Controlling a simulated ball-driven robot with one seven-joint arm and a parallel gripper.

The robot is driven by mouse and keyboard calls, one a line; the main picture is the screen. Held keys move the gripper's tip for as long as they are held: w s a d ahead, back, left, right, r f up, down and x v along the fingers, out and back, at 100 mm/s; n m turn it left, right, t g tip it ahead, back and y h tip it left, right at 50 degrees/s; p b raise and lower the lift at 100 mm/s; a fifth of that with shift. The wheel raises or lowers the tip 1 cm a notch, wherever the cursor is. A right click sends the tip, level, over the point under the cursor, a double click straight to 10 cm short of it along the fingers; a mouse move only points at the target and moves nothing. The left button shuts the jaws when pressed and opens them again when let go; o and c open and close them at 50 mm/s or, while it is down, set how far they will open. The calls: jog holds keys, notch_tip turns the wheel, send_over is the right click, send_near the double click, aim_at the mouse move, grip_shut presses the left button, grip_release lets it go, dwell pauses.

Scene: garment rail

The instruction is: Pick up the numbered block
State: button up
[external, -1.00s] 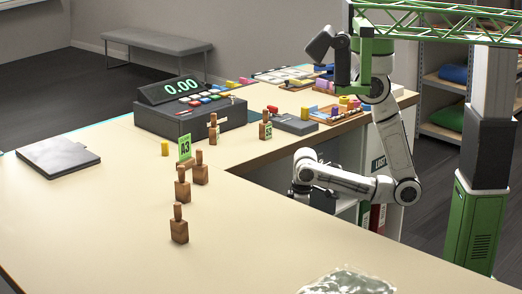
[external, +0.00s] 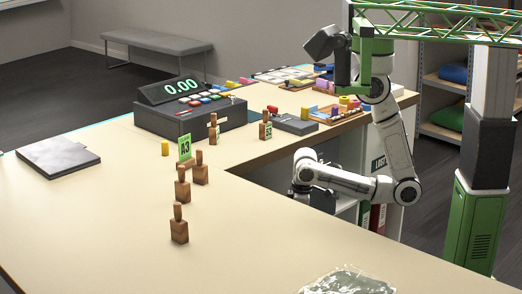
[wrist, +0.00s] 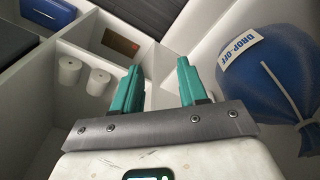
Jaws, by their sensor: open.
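Several brown wooden blocks with knobs stand on the counter in the external view. One front block (external: 179,230) stands apart, and another block (external: 182,190) stands behind it. A green tag marked A3 (external: 185,149) stands by the middle blocks. Another block with a green tag (external: 265,130) stands by the register; its marking is too small to read surely. My gripper (wrist: 160,85) is open and empty in the wrist view, with two teal fingers apart. In the external view it hangs low beside the counter edge, partly hidden.
The counter (external: 90,215) is clear at the front left. A cash register (external: 190,112) and trays (external: 335,114) stand at the back. In the wrist view, a blue DROP-OFF bag (wrist: 275,80) is at right and shelves with white rolls (wrist: 98,82) at left.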

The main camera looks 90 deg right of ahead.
jog(key=shift+o, duration=0.2)
jog(key=shift+o, duration=0.8)
jog(key=w+r+m+t+p, duration=0.4)
jog(key=w+r+p, duration=0.35)
jog(key=r, duration=0.55)
jog(key=n+t+y+b, duration=0.3)
jog(key=n+t+b, duration=0.2)
jog(key=n+t, duration=0.25)
send_near(194, 165)
jog(key=shift+m+t, duration=0.45)
jog(key=shift+r+x, duration=0.15)
jog(key=shift+x, duration=2.2)
jog(key=shift+r+x, duration=0.15)
jog(key=shift+x, duration=2.2)
